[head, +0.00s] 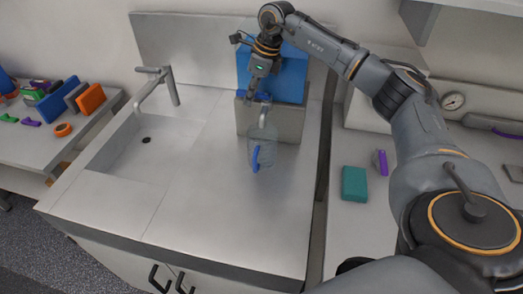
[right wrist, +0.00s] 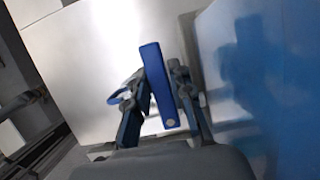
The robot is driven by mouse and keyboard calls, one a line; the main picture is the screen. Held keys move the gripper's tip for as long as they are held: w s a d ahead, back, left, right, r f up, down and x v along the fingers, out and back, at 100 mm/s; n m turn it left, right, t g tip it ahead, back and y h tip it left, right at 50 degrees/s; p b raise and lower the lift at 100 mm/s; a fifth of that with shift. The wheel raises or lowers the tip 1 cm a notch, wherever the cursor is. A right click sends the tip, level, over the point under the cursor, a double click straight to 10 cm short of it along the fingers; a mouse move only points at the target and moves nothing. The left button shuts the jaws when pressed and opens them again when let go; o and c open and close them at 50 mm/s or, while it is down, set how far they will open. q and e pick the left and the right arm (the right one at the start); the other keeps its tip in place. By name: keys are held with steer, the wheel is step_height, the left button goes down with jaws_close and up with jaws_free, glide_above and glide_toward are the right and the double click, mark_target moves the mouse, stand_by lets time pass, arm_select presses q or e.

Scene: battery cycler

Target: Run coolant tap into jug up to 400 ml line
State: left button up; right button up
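The clear jug (head: 268,152) with a blue handle (head: 256,159) stands upright on the steel counter. It is below the coolant tap (head: 265,112), which comes out of the front of the grey and blue unit. I cannot make out any liquid or the 400 ml line. My right gripper (head: 252,92) is at the tap, above the jug. In the right wrist view, a blue lever (right wrist: 158,85) lies between my right gripper's fingers (right wrist: 160,85). The fingers stand apart, close on both sides of it; contact is unclear. My left gripper is out of view.
A sink with a faucet (head: 160,88) is at the left of the counter (head: 205,210). The front of the counter is clear. A teal block (head: 354,184) and a purple item (head: 381,162) lie on the right bench. Coloured parts lie on the left bench.

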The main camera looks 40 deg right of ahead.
steer(key=n, duration=0.2)
steer(key=s+a+n+g+p, duration=0.1)
steer(key=n, duration=0.1)
steer(key=s+n+y, duration=0.1)
steer(key=n, duration=0.1)
steer(key=shift+a+g+p, duration=0.15)
steer(key=shift+g+p, duration=0.15)
